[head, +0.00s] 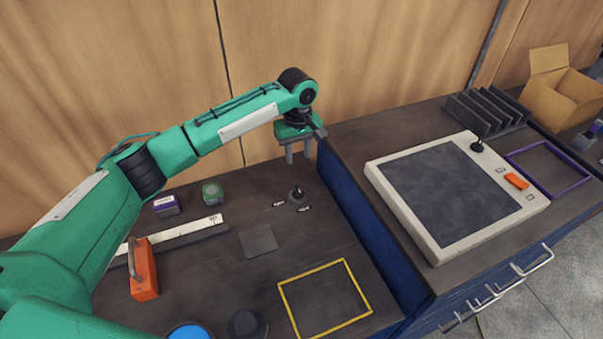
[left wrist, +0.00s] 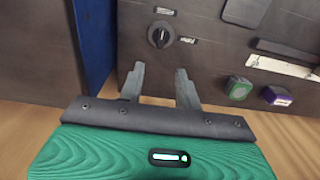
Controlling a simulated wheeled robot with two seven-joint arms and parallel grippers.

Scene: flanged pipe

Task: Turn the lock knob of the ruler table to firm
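The lock knob (head: 297,194) is a small dark knob with a pale pointer mark on the ruler table (head: 215,285), near its right side. Two small white labels lie by it, too small to read. In the left wrist view the knob (left wrist: 160,35) stands beyond the fingertips, roughly in line with the gap between them. My left gripper (head: 298,156) is open and empty, above the table's back edge, behind the knob and apart from it. Its two fingers also show in the left wrist view (left wrist: 160,70). My right gripper is not in view.
A white ruler (head: 190,229), an orange block (head: 144,272), a green item (head: 212,193) and a purple-and-white item (head: 166,206) lie left. A yellow frame (head: 292,311) marks the front. A higher blue cabinet (head: 345,205) with a framed panel (head: 450,245) rises right of the knob.

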